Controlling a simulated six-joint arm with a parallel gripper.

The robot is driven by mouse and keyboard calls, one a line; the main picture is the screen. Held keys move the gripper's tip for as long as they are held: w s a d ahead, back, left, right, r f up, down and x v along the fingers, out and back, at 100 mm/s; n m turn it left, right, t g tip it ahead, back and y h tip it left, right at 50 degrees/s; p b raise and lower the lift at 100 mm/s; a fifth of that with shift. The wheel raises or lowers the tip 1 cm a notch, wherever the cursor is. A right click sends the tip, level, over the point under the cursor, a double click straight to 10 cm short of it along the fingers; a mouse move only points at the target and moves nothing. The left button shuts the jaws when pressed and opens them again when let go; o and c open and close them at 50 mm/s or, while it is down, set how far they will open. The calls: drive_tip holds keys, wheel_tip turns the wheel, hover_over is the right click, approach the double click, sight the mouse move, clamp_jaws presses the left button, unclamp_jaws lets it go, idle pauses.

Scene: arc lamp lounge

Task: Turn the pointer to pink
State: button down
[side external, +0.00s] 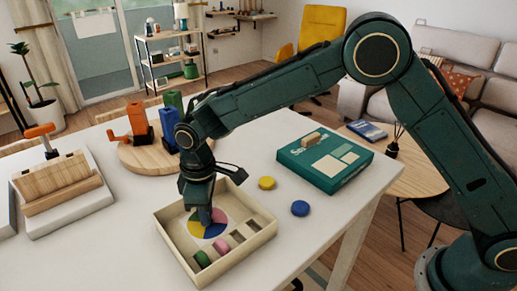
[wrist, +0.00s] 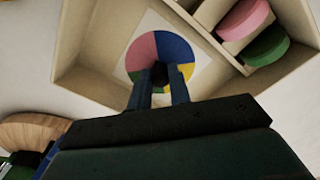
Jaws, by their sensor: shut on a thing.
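A colour dial (side external: 217,228) with pink, blue and yellow sectors lies in a shallow cream tray (side external: 172,242). It also shows in the wrist view (wrist: 143,50), with pink at upper left, blue at upper right and yellow at lower right. My gripper (side external: 205,219) points down onto the dial's middle. In the wrist view its fingertips (wrist: 160,76) are shut on a small dark piece at the centre, apparently the pointer's knob. The fingers hide most of the pointer, so I cannot tell which colour it points to.
A green puck (side external: 202,259) and a pink puck (side external: 222,249) sit in the tray's side slots; other slots are empty. A yellow disc (side external: 267,183), a blue disc (side external: 300,208) and a teal box (side external: 325,168) lie right. A round wooden board (side external: 133,158) stands behind.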

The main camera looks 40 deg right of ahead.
drive_tip(key=m, duration=0.4)
drive_tip(key=shift+m, duration=0.4)
drive_tip(key=m, duration=0.4)
drive_tip(key=shift+m, duration=0.3)
drive_tip(key=m, duration=0.9)
drive_tip(key=shift+m, duration=0.3)
drive_tip(key=c, duration=1.3)
unclamp_jaws()
drive_tip(key=shift+a+r, duration=0.1)
